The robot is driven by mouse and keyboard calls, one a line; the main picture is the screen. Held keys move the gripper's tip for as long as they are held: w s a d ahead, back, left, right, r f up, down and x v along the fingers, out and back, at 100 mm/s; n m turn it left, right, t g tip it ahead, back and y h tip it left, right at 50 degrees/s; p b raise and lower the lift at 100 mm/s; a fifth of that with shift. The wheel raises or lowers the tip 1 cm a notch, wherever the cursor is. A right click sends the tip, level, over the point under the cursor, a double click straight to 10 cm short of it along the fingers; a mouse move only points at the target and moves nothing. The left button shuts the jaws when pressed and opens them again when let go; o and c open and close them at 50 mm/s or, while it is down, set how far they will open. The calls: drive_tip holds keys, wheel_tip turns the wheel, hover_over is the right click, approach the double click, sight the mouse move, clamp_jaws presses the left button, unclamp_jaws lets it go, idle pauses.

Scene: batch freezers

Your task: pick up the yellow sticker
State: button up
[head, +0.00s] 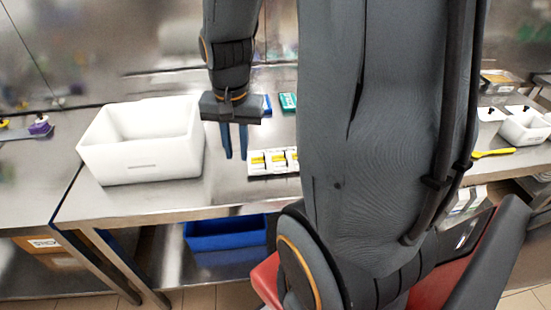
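Yellow stickers (257,160) show as small yellow patches on a white holder (258,172) on the steel table. The holder has several sections, and its right end is hidden behind my arm. I cannot tell whether the yellow patches are loose pieces or labels fixed on it. My gripper (236,157) points down, just left of the holder and apart from it. Its two blue fingers are separated by a gap with nothing between them.
A large white bin (150,160) stands left of my gripper. A green box (288,102) and a blue item (267,104) lie behind. A blue crate (225,236) sits on the lower shelf. White containers (525,130) and a yellow tool (493,153) are at the right.

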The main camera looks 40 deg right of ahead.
sight(279, 155)
drive_tip(key=d+m, duration=1)
drive_tip(key=d+m+g+b, duration=0.1)
drive_tip(key=d+m, duration=0.4)
drive_tip(key=shift+s+d+f, duration=0.15)
drive_tip(key=shift+d+f, duration=0.1)
drive_tip(key=shift+d, duration=0.15)
drive_tip(key=shift+f, duration=0.35)
drive_tip(key=shift+a+f+p, duration=0.15)
drive_tip(key=shift+f+p, duration=0.9)
drive_tip(key=shift+f, duration=2.4)
drive_tip(key=c, duration=0.5)
